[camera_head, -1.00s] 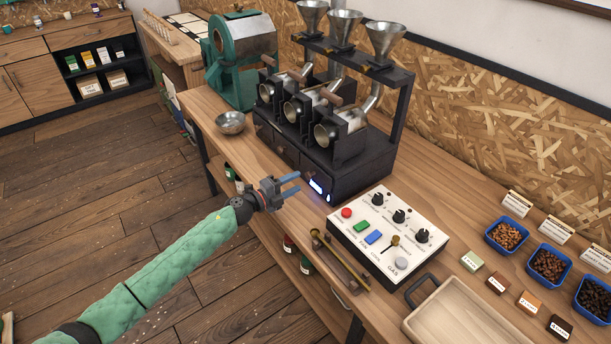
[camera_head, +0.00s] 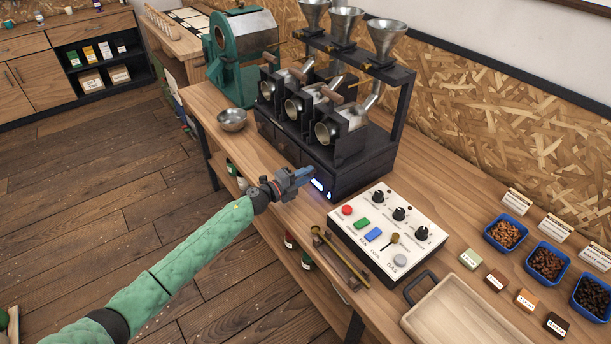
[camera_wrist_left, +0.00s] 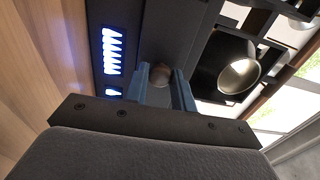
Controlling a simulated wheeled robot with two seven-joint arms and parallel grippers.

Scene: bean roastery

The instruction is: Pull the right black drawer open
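The right black drawer is part of the front of the black three-funnel machine (camera_head: 352,172); in the head view my left gripper (camera_head: 306,174) largely covers that area. In the left wrist view its dark front (camera_wrist_left: 165,38) carries a small round brownish knob (camera_wrist_left: 161,74). The two blue-grey fingers of my left gripper, also in the wrist view (camera_wrist_left: 161,84), stand one on each side of the knob with a gap between them. Whether they touch the knob is hard to see. The drawer looks closed. My right gripper is not in view.
A lit display (camera_head: 318,185) is beside the gripper. A metal bowl (camera_head: 232,119) stands to the left. The wooden counter (camera_head: 255,152) before the machine has a narrow free strip.

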